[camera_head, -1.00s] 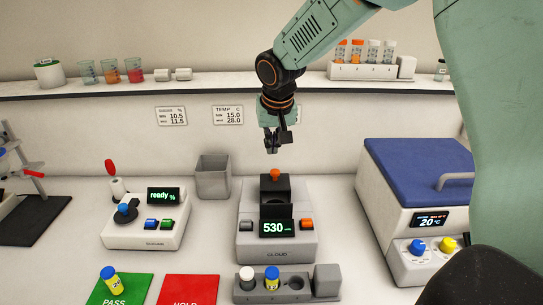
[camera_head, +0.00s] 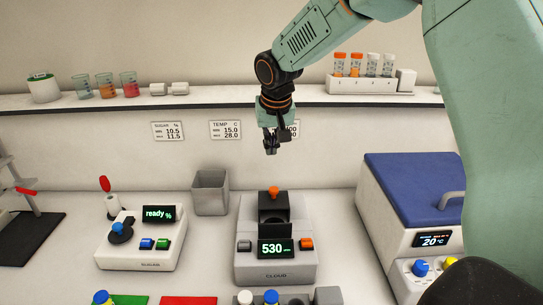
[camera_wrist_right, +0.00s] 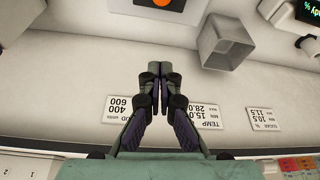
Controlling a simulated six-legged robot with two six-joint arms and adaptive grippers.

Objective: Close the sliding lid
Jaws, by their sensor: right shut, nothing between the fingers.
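The grey CLOUD meter (camera_head: 276,268) stands on the bench in the middle of the head view, its screen reading 530. On top is a black housing with a sliding lid (camera_head: 273,198) that bears an orange knob (camera_head: 273,189). The lid is at the back and a dark opening shows in front of it. My right gripper (camera_head: 271,150) hangs in the air above and behind the knob in the picture, apart from it. In the right wrist view its fingers (camera_wrist_right: 163,70) are together and empty, and the orange knob (camera_wrist_right: 162,3) shows at the top edge. My left gripper is not seen.
A grey open bin (camera_head: 210,193) stands left of the meter, and the SUGAR meter (camera_head: 142,243) further left. A blue-lidded box (camera_head: 405,185) stands to the right. Vials and blocks sit in front. A shelf (camera_head: 220,105) with beakers and a tube rack crosses the back wall.

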